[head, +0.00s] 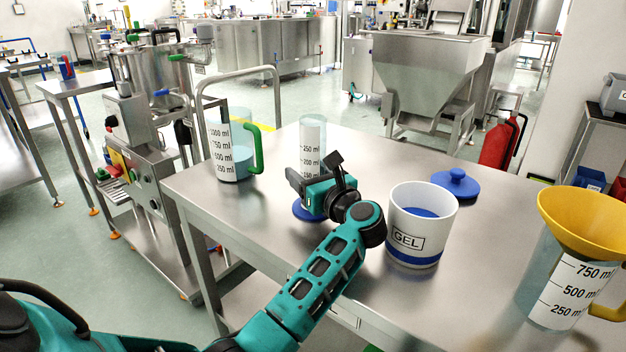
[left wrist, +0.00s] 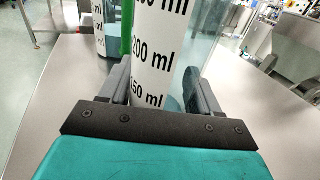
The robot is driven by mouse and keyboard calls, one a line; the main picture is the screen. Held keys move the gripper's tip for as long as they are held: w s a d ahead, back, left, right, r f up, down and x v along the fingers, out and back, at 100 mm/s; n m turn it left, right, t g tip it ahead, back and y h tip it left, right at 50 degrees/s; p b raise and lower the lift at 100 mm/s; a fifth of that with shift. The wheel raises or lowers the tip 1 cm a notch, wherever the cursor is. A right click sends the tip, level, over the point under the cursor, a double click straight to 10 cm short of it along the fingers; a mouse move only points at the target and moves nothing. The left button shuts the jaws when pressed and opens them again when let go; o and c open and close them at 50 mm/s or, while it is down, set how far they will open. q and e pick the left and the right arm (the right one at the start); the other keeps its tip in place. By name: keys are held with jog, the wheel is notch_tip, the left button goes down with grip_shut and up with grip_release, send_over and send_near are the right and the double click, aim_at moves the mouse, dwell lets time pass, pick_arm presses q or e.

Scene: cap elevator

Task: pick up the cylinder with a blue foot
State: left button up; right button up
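The clear cylinder (head: 312,135) with a white scale label and a blue foot (head: 304,212) stands upright on the steel table. My left gripper (head: 308,182) is at its lower half and hides part of it and of the foot. In the left wrist view the cylinder (left wrist: 158,50) rises between the two dark fingers of my left gripper (left wrist: 158,80). The fingers are apart, one on each side; whether they touch the glass cannot be told. My right gripper is not in view.
A jug with a green handle (head: 255,148) stands left of the cylinder on the table (head: 400,310). To the right are a white GEL pot (head: 441,228), a blue lid (head: 456,183) and a jug (head: 550,300) with a yellow funnel (head: 585,222).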

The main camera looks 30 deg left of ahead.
pick_arm(q)
jog(key=c, duration=0.7)
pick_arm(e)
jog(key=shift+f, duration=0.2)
pick_arm(q)
jog(key=shift+r, duration=0.1)
jog(key=shift+c, duration=0.2)
jog(key=shift+r, duration=0.35)
notch_tip(320, 180, up, 19)
jog(key=p, duration=0.4)
jog(key=shift+r+p, duration=0.15)
jog(key=shift+p, duration=0.25)
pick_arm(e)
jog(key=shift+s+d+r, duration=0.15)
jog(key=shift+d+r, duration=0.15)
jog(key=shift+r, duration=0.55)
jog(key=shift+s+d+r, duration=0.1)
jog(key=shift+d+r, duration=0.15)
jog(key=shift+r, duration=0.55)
